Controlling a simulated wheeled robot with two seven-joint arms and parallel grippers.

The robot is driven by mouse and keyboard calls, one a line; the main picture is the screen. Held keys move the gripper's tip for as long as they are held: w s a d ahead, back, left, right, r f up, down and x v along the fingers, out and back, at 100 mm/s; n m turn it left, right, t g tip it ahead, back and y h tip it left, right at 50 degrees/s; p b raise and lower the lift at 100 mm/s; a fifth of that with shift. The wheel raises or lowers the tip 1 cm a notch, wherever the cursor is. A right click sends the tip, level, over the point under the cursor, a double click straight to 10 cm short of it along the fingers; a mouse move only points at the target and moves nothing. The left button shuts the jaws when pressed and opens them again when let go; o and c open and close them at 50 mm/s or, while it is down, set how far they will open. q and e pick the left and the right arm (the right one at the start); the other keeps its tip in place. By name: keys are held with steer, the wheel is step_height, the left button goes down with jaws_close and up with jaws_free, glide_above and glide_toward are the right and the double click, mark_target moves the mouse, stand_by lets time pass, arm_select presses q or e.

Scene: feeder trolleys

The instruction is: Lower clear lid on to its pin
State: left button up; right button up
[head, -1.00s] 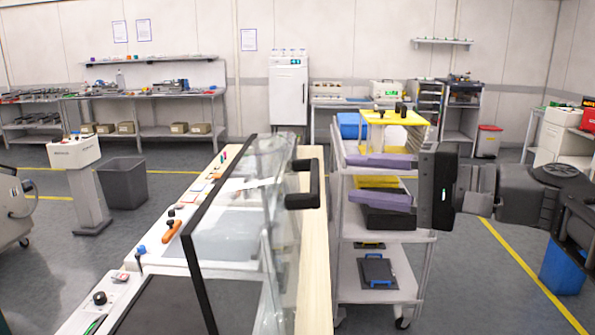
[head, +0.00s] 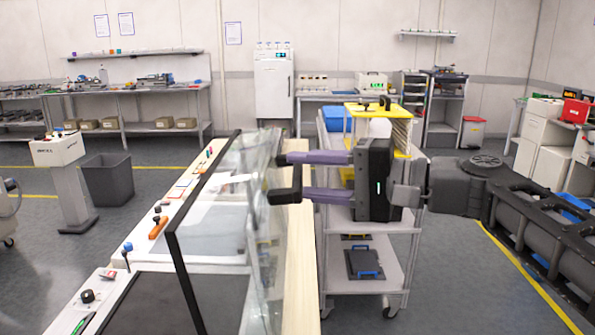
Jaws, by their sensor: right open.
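I cannot make out the pin for certain. My left gripper is not in view.
The bench (head: 300,270) carries an orange-handled tool (head: 158,228) and small knobs left of the lid. A grey trolley (head: 372,272) stands right of the bench, behind my right gripper. A grey bin (head: 107,180) stands on the floor at left.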

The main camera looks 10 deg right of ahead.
steer(key=shift+x, duration=0.85)
steer(key=shift+c, duration=0.5)
jaws_close()
stand_by(0.3)
